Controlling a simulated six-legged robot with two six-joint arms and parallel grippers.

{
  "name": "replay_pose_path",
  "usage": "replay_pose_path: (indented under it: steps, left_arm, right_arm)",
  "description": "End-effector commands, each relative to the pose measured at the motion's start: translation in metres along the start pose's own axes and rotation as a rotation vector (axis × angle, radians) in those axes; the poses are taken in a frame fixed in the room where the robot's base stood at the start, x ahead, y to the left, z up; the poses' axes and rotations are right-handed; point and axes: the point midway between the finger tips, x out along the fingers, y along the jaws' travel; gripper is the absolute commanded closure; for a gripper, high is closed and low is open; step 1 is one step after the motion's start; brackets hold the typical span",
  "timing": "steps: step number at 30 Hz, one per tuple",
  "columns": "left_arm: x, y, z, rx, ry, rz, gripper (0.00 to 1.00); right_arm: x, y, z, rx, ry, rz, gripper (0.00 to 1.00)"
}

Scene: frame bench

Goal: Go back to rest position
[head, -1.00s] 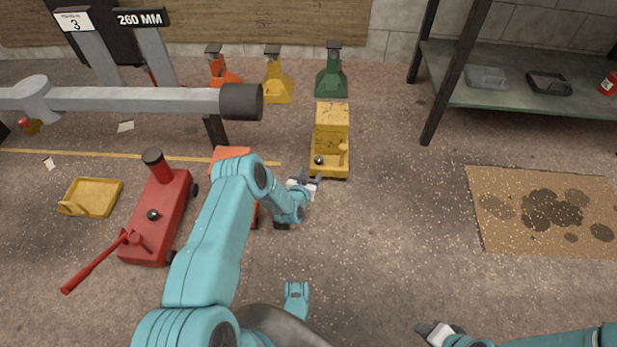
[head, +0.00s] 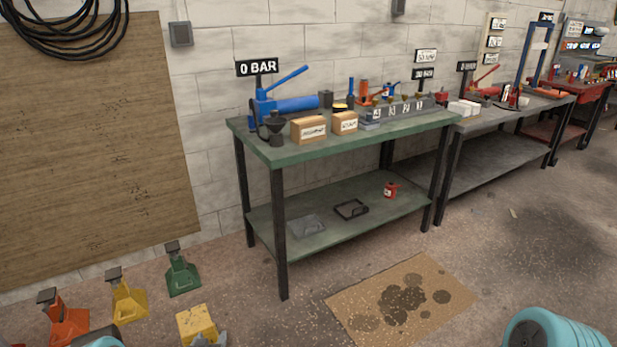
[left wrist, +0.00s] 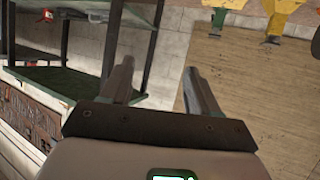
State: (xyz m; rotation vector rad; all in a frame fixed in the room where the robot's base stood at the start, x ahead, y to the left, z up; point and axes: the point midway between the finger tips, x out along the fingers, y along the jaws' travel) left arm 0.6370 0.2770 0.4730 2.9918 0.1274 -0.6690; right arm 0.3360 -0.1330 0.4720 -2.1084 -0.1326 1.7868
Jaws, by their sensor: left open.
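My left gripper (head: 209,340) shows at the bottom edge of the head view, beside the yellow block-shaped unit (head: 196,322), mostly cut off by the frame. In the left wrist view its two grey fingers (left wrist: 160,68) stand apart with nothing between them. Part of my left arm (head: 100,342) shows at the bottom left of the head view. A teal part of my body (head: 550,330) fills the bottom right corner. My right gripper is out of view.
A green workbench (head: 350,141) with a lower shelf stands by the wall. Orange (head: 68,325), yellow (head: 127,300) and green (head: 183,275) jack stands line the left floor. A stained mat (head: 450,279) lies in front. Clear floor extends to the right.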

Motion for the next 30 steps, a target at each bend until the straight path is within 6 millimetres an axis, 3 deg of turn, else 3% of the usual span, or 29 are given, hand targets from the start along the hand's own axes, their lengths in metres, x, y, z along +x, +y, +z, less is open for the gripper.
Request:
replay_pose_path:
  steps: [1,5,9,13,18,21,24,30]
  left_arm:
    - [-0.032,0.019,-0.04,-0.006,-0.043,0.031,0.39]
    - [-0.093,0.059,-0.071,-0.029,-0.19,0.108,0.39]
    - [-0.177,0.097,-0.086,-0.064,-0.404,0.185,0.39]
    - [-0.263,0.121,-0.074,-0.103,-0.639,0.234,0.39]
    - [-0.347,0.129,-0.027,-0.162,-0.916,0.245,0.39]
    - [-0.381,0.131,-0.011,-0.191,-1.032,0.239,0.39]
    - [-0.398,0.131,-0.003,-0.219,-1.106,0.226,0.39]
    - [-0.401,0.132,-0.002,-0.24,-1.126,0.215,0.39]
  right_arm:
    - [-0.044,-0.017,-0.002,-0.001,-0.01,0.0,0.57]
    - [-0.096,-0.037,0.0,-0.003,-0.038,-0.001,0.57]
    - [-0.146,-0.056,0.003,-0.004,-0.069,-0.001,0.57]
    - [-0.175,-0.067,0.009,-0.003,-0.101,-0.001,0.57]
    - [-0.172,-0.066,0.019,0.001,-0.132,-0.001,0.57]
    - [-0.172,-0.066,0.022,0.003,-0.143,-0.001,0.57]
    - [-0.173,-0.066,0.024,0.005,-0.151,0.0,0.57]
    - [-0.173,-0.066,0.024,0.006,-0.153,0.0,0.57]
